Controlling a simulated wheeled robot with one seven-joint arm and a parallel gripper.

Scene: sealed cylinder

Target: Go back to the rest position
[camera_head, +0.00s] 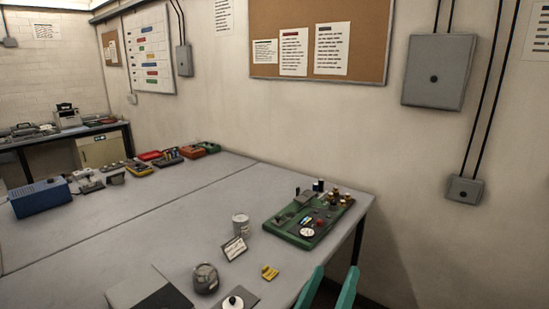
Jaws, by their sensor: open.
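My gripper (337,269) shows only as two teal fingers at the bottom edge, right of centre. The fingers are spread apart with nothing between them. They appear just off the near right edge of the grey table (150,222). The rest of the arm is out of view. A pale metallic cylinder (240,226) stands upright on the table, apart from the fingers.
A green circuit board (300,232) lies at the table's right end. A small sign (234,248), dark round jar (206,279) and yellow piece (269,272) stand nearby. A blue box (40,198) is far left. The table's middle is clear.

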